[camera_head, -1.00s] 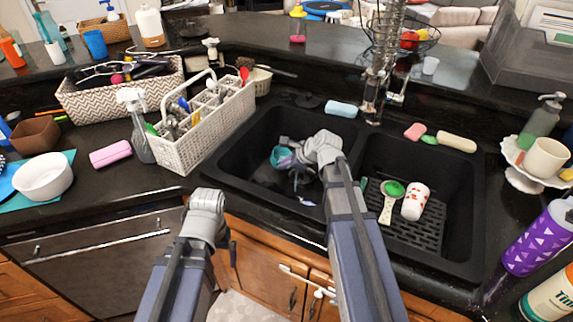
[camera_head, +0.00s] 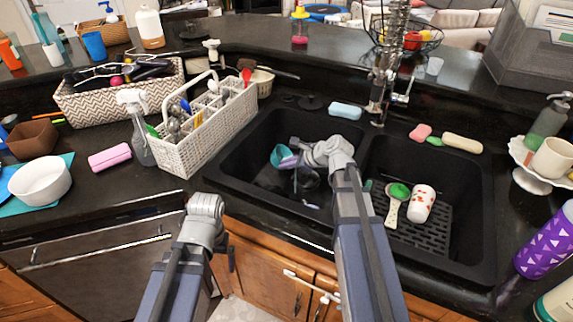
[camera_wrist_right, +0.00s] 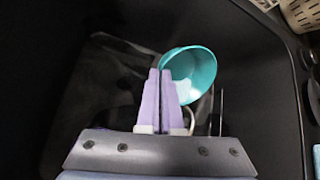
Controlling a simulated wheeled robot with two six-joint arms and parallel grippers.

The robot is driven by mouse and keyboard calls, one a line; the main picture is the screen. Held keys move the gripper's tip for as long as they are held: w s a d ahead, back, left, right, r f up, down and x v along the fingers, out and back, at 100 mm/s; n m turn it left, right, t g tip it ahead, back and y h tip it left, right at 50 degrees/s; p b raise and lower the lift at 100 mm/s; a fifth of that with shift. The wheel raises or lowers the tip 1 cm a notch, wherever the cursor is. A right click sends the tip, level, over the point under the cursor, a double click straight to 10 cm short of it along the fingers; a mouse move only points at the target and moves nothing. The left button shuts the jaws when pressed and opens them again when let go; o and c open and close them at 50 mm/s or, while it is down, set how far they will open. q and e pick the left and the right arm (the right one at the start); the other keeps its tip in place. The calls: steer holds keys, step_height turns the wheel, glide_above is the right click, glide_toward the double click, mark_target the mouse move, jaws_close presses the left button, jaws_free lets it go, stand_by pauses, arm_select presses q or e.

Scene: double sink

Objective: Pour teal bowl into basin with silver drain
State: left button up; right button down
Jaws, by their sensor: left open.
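The teal bowl (camera_head: 281,154) is tilted inside the left basin (camera_head: 240,157) of the black double sink. My right gripper (camera_head: 297,160) reaches into that basin. In the right wrist view its pale purple fingers (camera_wrist_right: 158,98) are nearly together at the rim of the teal bowl (camera_wrist_right: 200,65), whose open side shows. What the bowl holds cannot be made out. My left gripper (camera_head: 206,207) is empty in front of the counter edge, its fingers mostly hidden below the wrist. A silver drain cannot be made out clearly in either basin.
The right basin (camera_head: 470,190) holds a black rack, a green-and-white brush (camera_head: 397,196) and a patterned white cup (camera_head: 421,204). The faucet (camera_head: 385,85) stands behind the divider. A white utensil basket (camera_head: 205,130) borders the left basin. Sponges lie along the back rim.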

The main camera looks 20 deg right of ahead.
arm_select(q)
steer(key=shift+w+a, duration=0.25)
arm_select(e)
steer(key=shift+w+a, duration=0.2)
steer(key=shift+w, duration=0.05)
arm_select(q)
steer(key=shift+s+d+f+b, duration=0.85)
steer(key=shift+s+f+b, duration=0.05)
steer(key=shift+f+b, duration=0.2)
arm_select(e)
steer(key=shift+s+d+r+t+y, duration=0.15)
steer(key=shift+s+d+t+y, duration=0.4)
steer(key=shift+s+d, duration=0.55)
arm_select(q)
steer(key=shift+f, duration=0.1)
arm_select(e)
steer(key=shift+d+y, duration=0.15)
steer(key=shift+y, duration=0.1)
